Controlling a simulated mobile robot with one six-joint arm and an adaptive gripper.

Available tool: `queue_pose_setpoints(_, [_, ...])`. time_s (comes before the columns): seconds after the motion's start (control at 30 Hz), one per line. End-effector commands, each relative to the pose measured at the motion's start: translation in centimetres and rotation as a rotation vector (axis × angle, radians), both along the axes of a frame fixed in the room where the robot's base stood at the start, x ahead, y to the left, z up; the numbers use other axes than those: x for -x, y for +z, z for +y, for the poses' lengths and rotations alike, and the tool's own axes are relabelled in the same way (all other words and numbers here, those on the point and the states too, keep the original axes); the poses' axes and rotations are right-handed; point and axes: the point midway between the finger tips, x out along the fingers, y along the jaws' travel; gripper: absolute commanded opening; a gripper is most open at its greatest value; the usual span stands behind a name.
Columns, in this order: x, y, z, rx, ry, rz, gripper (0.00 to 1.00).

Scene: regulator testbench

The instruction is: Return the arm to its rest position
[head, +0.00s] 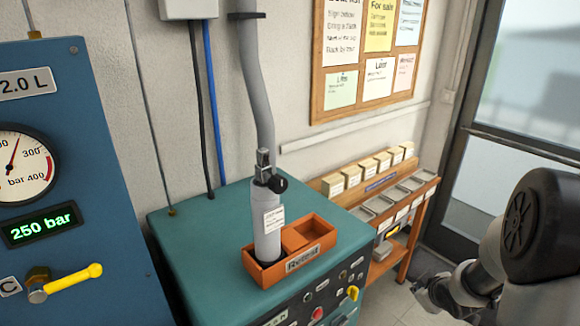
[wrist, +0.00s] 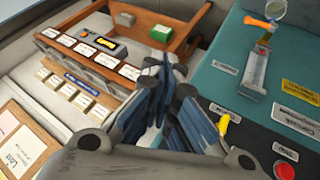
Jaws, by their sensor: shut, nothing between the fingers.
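My arm (head: 515,235) is bent at the right edge of the head view. My gripper (head: 432,290) is low in that view, right of the teal bench and in front of the shelf and glass door. Part of it is dark and hard to make out there. In the wrist view, my gripper (wrist: 166,78) shows its dark blue-grey fingers drawn together with nothing held between them. It is over the gap between the wooden shelf and the bench, apart from both as far as I can tell.
The teal bench (head: 185,235) carries an orange "Retest" tray (head: 258,275) with a grey cylinder (head: 266,225) standing in it. A wooden shelf (head: 408,250) with bins stands beside it. A blue gauge panel (head: 100,130) is at left. The glass door (head: 500,160) is at right.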

Motion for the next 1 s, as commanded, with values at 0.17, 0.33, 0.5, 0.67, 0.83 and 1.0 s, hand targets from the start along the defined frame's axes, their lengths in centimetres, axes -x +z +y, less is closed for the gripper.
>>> queue_pose_setpoints(0.17, [2.8, 8.7, 2.6, 0.015, -0.15, 0.012, 0.0])
queue_pose_setpoints(0.33, [7.8, 14.7, 6.3, -0.039, -0.286, 0.03, 0.0])
queue_pose_setpoints(0.5, [14.3, 18.5, 11.0, -0.142, -0.388, 0.063, 0.0])
queue_pose_setpoints(0.67, [20.9, 20.1, 15.5, -0.262, -0.441, 0.114, 0.0])
queue_pose_setpoints(0.83, [26.0, 20.4, 18.9, -0.359, -0.456, 0.173, 0.0])
queue_pose_setpoints(1.0, [28.1, 20.3, 20.1, -0.397, -0.457, 0.202, 0.0])
